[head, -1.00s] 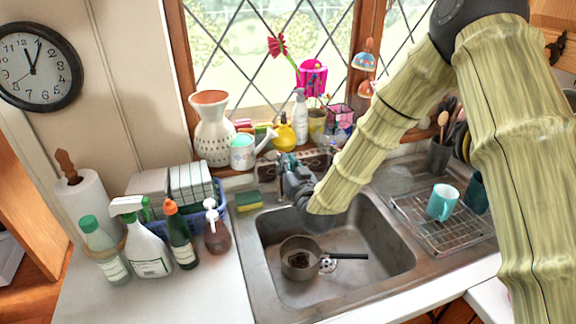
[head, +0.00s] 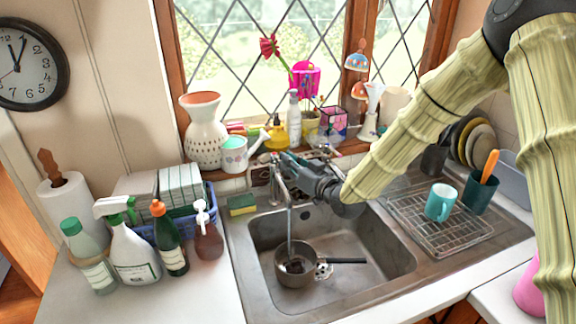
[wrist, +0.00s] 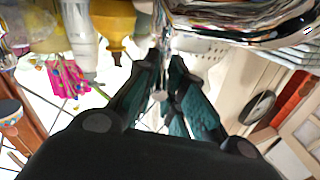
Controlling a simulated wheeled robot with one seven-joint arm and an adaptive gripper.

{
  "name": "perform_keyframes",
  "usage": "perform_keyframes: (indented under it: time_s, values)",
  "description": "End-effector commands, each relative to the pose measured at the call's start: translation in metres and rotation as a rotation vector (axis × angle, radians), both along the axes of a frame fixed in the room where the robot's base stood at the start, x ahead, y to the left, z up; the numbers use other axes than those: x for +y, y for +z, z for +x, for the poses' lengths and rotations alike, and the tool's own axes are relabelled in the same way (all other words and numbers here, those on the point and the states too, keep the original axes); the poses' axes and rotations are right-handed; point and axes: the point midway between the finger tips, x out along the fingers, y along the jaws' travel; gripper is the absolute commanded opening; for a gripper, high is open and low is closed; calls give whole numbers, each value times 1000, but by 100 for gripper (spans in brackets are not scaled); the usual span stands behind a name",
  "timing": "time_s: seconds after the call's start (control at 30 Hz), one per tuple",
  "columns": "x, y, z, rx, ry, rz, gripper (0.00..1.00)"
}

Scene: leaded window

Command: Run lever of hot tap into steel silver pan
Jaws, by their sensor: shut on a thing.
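The steel pan (head: 284,274) sits in the sink basin, its black handle pointing right and something dark inside. The tap (head: 276,188) stands at the back of the sink. A thin stream of water (head: 290,222) falls from it into the pan. My gripper (head: 287,160) is at the top of the tap, coming from the right, and covers part of it. In the wrist view its dark green fingers (wrist: 166,75) are close together with a small metal piece (wrist: 159,95) between them, seemingly the tap lever. The lever itself is mostly hidden.
A watering can (head: 234,153), a yellow bottle (head: 277,134) and a white bottle (head: 293,119) stand close behind the tap. A sponge (head: 241,204) lies left of the sink. A drying rack (head: 420,222) with a teal mug (head: 440,202) is at right.

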Motion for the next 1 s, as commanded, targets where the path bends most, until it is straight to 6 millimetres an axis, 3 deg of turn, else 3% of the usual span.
perform_keyframes:
  time_s: [0.2, 0.23, 0.33, 0.73, 1.0]
  values:
    - [0, 1, 1, -2, -2, 0, 0]
    - [0, 1, 1, -2, -2, 0, 16]
    - [0, 1, 1, -1, -2, 1, 33]
    - [-3, 0, -3, 0, -2, 0, 33]
    - [-27, 1, -32, 0, -3, 1, 33]
